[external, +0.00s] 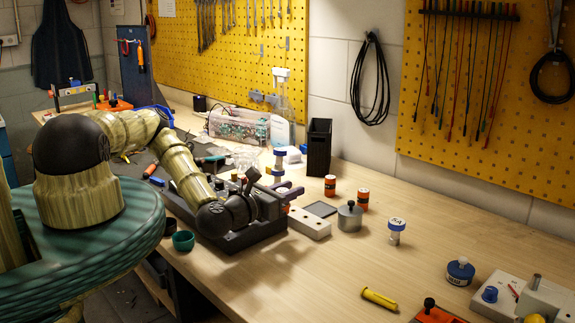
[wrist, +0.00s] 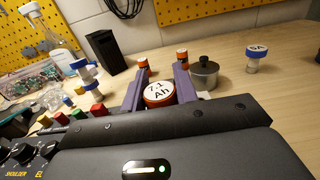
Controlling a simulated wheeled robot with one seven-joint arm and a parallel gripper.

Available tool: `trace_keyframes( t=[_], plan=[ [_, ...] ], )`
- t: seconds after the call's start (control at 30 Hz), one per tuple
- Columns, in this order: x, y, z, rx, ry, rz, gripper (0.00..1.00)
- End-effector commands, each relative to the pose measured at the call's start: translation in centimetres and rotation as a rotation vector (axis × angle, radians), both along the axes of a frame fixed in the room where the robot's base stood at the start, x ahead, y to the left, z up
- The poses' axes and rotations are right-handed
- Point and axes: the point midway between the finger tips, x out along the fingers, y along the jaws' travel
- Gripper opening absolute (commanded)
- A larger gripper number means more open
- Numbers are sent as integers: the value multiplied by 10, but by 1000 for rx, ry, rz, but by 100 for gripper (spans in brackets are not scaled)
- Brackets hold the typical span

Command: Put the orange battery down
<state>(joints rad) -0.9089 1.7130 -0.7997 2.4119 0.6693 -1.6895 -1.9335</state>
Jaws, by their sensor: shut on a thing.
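My gripper (wrist: 160,76) has two purple fingers and is shut on an orange battery (wrist: 158,94) with a white top marked "7.1 Ah". In the external view my gripper (external: 287,191) is over the right end of the dark equipment; the held battery is mostly hidden there. Whether the battery touches anything below cannot be told. Two other orange batteries with pale tops stand upright on the bench beyond the fingers, one further left (external: 330,185) and one further right (external: 362,199). They also show in the wrist view, left (wrist: 143,65) and right (wrist: 182,58).
A grey lidded pot (external: 350,217), a jar marked "5A" (external: 396,230) and a black upright bin (external: 318,147) stand around. Bare bench (external: 440,218) lies to the right.

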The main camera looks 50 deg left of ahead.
Motion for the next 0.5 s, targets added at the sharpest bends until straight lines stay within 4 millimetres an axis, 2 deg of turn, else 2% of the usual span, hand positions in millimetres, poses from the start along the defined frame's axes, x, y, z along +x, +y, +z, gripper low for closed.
trace_keyframes(
  t=[0.37, 0.5],
  plan=[
    [0, 0, 1, 0, -4, 0, 4],
    [-2, -10, 3, 0, -2, -23, 4]
  ],
)
